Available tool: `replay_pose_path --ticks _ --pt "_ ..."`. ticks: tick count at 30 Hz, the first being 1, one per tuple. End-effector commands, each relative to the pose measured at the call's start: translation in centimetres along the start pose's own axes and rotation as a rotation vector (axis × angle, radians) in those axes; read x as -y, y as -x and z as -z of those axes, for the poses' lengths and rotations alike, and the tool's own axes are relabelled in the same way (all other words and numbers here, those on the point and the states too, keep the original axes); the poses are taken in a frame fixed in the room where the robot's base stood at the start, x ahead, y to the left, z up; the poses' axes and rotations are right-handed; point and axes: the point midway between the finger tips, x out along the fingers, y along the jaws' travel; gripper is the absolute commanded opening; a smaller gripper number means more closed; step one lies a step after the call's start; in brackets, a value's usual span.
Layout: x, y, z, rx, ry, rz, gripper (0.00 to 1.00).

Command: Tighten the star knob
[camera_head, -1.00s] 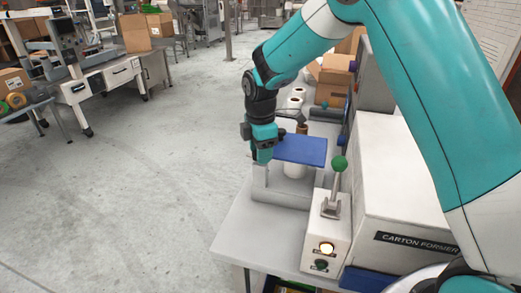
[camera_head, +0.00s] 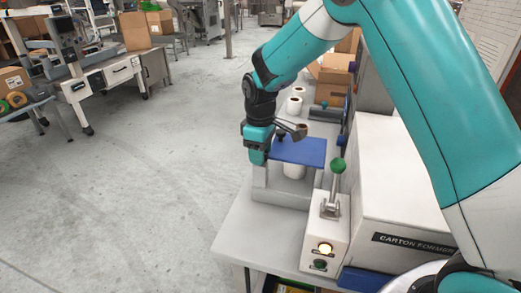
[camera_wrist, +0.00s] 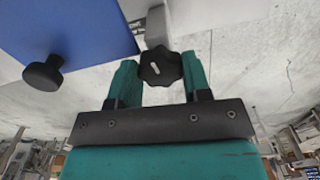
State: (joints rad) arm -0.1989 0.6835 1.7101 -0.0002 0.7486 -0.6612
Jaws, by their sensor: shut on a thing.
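The black star knob (camera_wrist: 160,69) shows in the wrist view with a white mark on its face. It sits between the two teal fingers of my gripper (camera_wrist: 160,78), which are shut on its sides. In the head view my gripper (camera_head: 256,157) is at the left side of the grey fixture (camera_head: 283,196) with the blue plate (camera_head: 302,152) on top. The star knob is hidden there behind the fingers. The blue plate also shows in the wrist view (camera_wrist: 80,25), with a round black knob (camera_wrist: 43,73) on it.
A control box (camera_head: 325,232) with a green-ball lever (camera_head: 338,165) and a lit yellow button stands to the right, beside the white carton former (camera_head: 400,190). Open floor lies to the left.

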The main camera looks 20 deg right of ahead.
Motion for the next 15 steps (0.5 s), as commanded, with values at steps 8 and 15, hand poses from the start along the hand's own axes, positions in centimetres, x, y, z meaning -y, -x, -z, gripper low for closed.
replay_pose_path --ticks 8,15 --pt "0.00 0.12 0.02 0.000 -0.263 -0.001 0.21" --pt "0.02 0.12 0.03 -0.001 -0.491 -0.001 0.21"
